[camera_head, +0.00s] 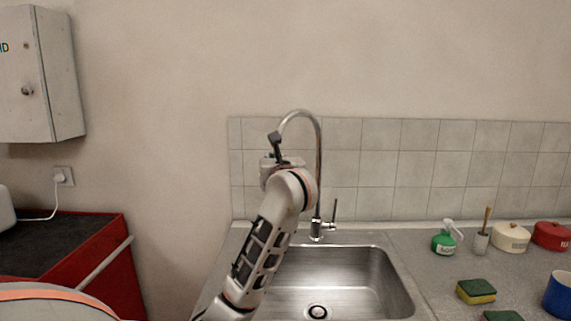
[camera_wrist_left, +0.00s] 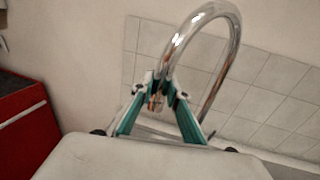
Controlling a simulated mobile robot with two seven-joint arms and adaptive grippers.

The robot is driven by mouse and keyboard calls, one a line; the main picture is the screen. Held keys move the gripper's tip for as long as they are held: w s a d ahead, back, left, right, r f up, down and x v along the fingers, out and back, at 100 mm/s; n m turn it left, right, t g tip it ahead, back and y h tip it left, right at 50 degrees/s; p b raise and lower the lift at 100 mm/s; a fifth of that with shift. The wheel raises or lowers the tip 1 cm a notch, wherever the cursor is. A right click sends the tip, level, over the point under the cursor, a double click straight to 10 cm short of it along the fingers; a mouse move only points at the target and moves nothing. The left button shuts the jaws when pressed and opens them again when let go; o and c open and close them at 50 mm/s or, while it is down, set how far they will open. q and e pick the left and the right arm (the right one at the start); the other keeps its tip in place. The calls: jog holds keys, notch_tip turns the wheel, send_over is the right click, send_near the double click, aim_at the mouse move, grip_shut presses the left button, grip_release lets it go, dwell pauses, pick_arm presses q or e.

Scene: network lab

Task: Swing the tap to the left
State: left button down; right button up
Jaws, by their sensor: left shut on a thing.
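The tap (camera_head: 319,150) is a tall chrome gooseneck standing at the back edge of the steel sink (camera_head: 388,292). Its spout arches over toward the left in the head view. My left gripper (camera_head: 274,140) is up at the spout's hanging end, with my arm hiding part of the spout. In the left wrist view, the two teal-sided fingers (camera_wrist_left: 157,100) are shut on the end of the tap spout (camera_wrist_left: 213,12). The tap's small lever (camera_head: 334,210) is at the right of its base. My right gripper is in no view.
A green soap bottle (camera_head: 444,243), a brush in a holder (camera_head: 482,240), lidded pots (camera_head: 511,238), sponges (camera_head: 476,291) and a blue mug (camera_head: 559,296) stand on the counter at right. A red cabinet (camera_head: 112,262) is at left. A tiled wall (camera_head: 420,165) rises behind the tap.

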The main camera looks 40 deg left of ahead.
pick_arm(q)
jog(key=shift+a, duration=1)
jog(key=c, duration=2)
grip_release()
jog(key=shift+o, duration=0.2)
jog(key=v, duration=1.2)
